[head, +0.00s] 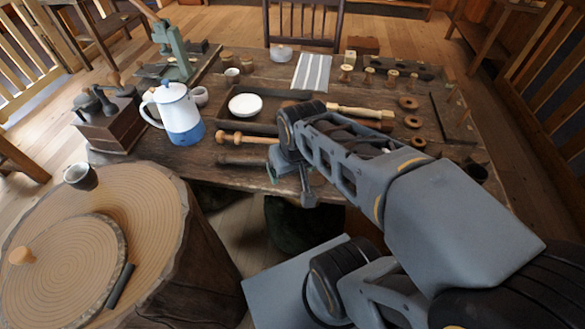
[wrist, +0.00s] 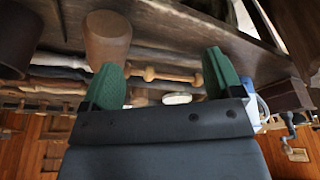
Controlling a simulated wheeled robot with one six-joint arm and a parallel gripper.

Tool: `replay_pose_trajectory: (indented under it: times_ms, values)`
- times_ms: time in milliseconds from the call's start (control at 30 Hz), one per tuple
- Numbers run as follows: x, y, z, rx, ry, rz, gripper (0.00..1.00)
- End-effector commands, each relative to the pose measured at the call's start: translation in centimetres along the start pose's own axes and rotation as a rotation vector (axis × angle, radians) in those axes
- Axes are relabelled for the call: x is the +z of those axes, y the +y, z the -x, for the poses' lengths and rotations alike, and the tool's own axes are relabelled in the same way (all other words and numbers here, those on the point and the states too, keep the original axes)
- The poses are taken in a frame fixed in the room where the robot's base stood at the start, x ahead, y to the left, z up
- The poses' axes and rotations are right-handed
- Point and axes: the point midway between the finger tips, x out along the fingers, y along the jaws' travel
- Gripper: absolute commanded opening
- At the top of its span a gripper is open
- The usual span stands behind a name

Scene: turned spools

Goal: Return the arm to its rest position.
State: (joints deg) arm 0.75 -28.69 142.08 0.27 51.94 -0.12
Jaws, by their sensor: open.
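My arm reaches from the lower right of the head view over the near edge of the table. My gripper (head: 290,178) is at that edge, partly hidden by the arm's own links. In the wrist view my gripper (wrist: 163,78) has its two green fingertips well apart, with nothing held between them. Turned wooden pieces and a white dish (wrist: 177,99) show beyond the fingers. A pale turned spindle (head: 247,138) lies on the table to the left of my gripper in the head view. I cannot tell whether the gripper touches the table edge.
The wooden table (head: 232,180) holds a white-and-blue jug (head: 180,115), a white bowl (head: 245,104), a striped cloth (head: 312,72) and several spools (head: 346,72). A green machine (head: 172,50) stands at the back left. A round stump (head: 150,200) stands front left. A chair (head: 303,20) is behind.

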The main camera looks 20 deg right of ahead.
Motion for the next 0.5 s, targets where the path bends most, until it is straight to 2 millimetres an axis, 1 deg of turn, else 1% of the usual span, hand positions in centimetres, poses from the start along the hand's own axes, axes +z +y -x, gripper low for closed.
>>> replay_pose_trajectory:
  times_ms: [100, 333, 433, 500]
  values:
    - [0.5, -0.1, -0.1, 0.000, 0.000, -0.001, 0.86]
    - [0.5, -0.1, -0.1, 0.000, -0.001, -0.001, 0.86]
    - [0.3, -0.1, 0.4, -0.001, 0.000, -0.003, 0.86]
    - [0.1, -0.2, 1.2, -0.003, 0.002, -0.009, 0.86]
